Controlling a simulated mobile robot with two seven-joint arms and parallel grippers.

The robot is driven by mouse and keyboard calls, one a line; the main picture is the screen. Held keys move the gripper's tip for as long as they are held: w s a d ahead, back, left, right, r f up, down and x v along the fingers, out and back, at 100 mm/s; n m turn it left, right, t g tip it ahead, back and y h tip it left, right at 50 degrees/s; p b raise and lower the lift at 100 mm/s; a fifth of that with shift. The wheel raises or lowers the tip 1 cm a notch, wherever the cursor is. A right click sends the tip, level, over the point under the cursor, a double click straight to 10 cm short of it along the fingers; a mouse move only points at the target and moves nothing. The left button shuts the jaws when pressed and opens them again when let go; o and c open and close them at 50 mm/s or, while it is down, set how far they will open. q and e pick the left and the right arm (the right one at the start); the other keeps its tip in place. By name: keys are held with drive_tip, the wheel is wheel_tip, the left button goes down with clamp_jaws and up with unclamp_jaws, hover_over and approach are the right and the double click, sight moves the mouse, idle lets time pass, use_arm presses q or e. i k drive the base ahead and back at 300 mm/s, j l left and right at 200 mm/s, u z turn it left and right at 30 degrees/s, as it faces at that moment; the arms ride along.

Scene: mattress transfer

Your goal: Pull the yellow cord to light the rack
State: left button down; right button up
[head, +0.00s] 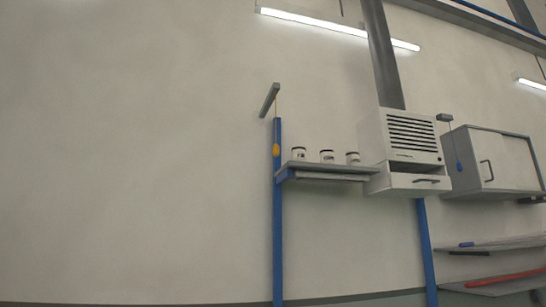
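The yellow cord (276,150) hangs in front of the left blue post, from a grey bracket (269,100) at the post's top. Its lower end is a small yellow-orange pull, just left of the upper shelf. The rack (278,235) has blue posts, a grey shelf and a white vented unit. No lit lamp shows on the rack itself. Neither of my grippers is in view, so nothing shows of their state or their distance to the cord.
Several white jars (327,156) stand on the upper shelf (325,167). A blue pull (459,166) hangs right of the white vented unit (403,140). A grey cabinet (495,160) is at the right, above lower shelves (500,246). The wall at left is bare.

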sight(275, 148)
drive_tip(key=i+j, duration=0.1)
drive_tip(key=i, duration=0.35)
drive_tip(key=i+j+z, duration=0.1)
drive_tip(key=i, duration=0.35)
drive_tip(key=i+j, duration=0.1)
drive_tip(key=i, duration=0.3)
drive_tip(key=z, duration=0.05)
